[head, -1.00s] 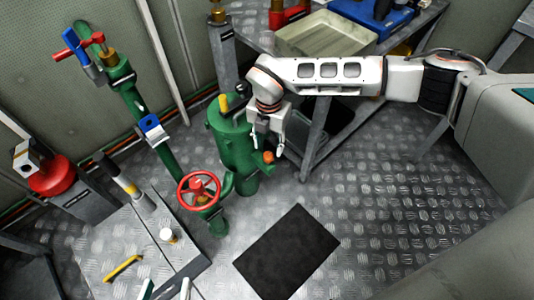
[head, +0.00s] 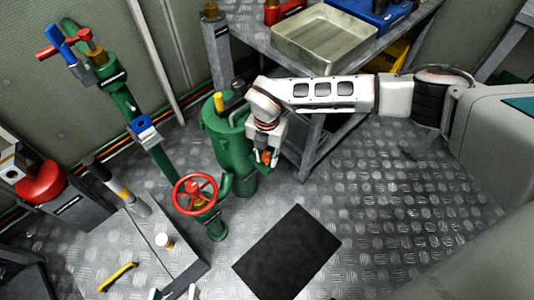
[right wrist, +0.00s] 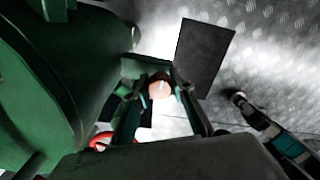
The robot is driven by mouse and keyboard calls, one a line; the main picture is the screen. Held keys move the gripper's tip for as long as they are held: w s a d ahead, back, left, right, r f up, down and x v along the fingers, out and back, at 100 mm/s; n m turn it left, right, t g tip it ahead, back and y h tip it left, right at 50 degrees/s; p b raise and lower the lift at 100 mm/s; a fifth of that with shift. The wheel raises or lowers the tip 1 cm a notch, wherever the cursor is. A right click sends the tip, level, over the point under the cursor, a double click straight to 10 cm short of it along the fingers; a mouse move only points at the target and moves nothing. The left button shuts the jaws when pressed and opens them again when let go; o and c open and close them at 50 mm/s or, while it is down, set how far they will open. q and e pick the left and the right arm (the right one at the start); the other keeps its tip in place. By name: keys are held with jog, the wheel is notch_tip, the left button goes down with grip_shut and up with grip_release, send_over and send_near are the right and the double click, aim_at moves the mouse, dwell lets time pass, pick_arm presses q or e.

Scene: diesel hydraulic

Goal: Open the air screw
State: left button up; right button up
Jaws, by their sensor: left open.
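The green filter vessel (head: 222,140) stands upright in the middle of the head view. A small orange knob, which looks like the air screw (head: 267,157), sits on its right side; it also shows in the right wrist view (right wrist: 159,89). My right gripper (head: 266,161) points down, with one finger on each side of the orange knob. The fingers are close to it, but I cannot tell whether they press on it.
A red handwheel valve (head: 195,194) stands left of the vessel. A metal workbench with a tray (head: 322,40) is behind my right arm. A black mat (head: 287,252) lies on the floor. A grey plate at lower left bears a yellow-handled tool (head: 118,277).

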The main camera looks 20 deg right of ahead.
jog(key=n, duration=0.4)
jog(key=shift+c, duration=0.2)
jog(key=n, duration=1.3)
jog(key=o, duration=1.2)
jog(key=shift+s, duration=0.1)
jog(key=shift+c, duration=0.2)
